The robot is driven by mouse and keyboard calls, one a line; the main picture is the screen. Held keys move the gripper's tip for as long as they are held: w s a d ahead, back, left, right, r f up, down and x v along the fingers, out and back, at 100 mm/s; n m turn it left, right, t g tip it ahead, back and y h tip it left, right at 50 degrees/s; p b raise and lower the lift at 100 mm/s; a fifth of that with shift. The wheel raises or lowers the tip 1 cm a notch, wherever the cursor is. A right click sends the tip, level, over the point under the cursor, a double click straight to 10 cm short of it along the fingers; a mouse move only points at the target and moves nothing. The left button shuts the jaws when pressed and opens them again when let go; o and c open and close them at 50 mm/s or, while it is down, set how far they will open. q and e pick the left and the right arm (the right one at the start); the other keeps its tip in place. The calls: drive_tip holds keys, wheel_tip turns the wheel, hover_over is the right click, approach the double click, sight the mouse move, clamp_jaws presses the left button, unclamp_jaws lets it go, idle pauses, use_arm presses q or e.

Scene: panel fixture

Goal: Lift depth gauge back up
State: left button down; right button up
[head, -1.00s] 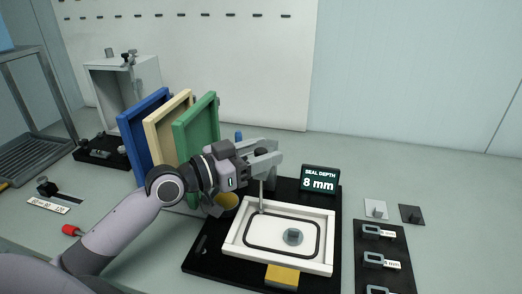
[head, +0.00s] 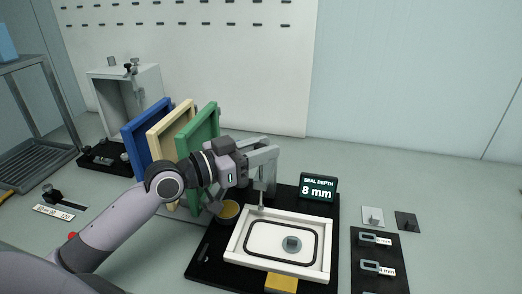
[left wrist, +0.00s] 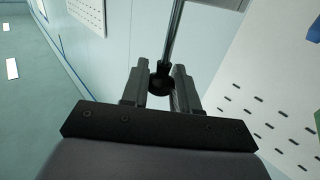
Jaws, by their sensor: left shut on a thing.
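The depth gauge (head: 261,197) is a thin upright grey rod with a dark round knob. My left gripper (head: 268,165) is shut on the gauge's upper end. In the left wrist view the dark knob (left wrist: 160,86) sits between the two fingers, and the rod runs away from it. The gauge's lower tip is over the back left part of the white framed panel (head: 238,248); I cannot tell whether it touches. The panel has a black seal loop (head: 250,248) and a grey knobbed disc (head: 291,244). The display (head: 317,187) reads "SEAL DEPTH 8 mm". My right gripper is out of view.
A yellow round cup (head: 229,209) is close beside my left wrist. Green (head: 205,130), cream and blue panels stand behind the arm. A yellow block (head: 281,284) is at the fixture's front.

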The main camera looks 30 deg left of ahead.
use_arm(q)
drive_tip(key=shift+r, duration=0.35)
drive_tip(key=c, duration=0.9)
unclamp_jaws()
drive_tip(key=shift+f, duration=0.1)
drive_tip(key=shift+s+a+f+b, duration=0.1)
drive_tip(key=shift+s+a+b, duration=0.2)
drive_tip(key=shift+s, duration=0.1)
drive_tip(key=shift+b+v, duration=1)
drive_tip(key=shift+v, duration=2.1)
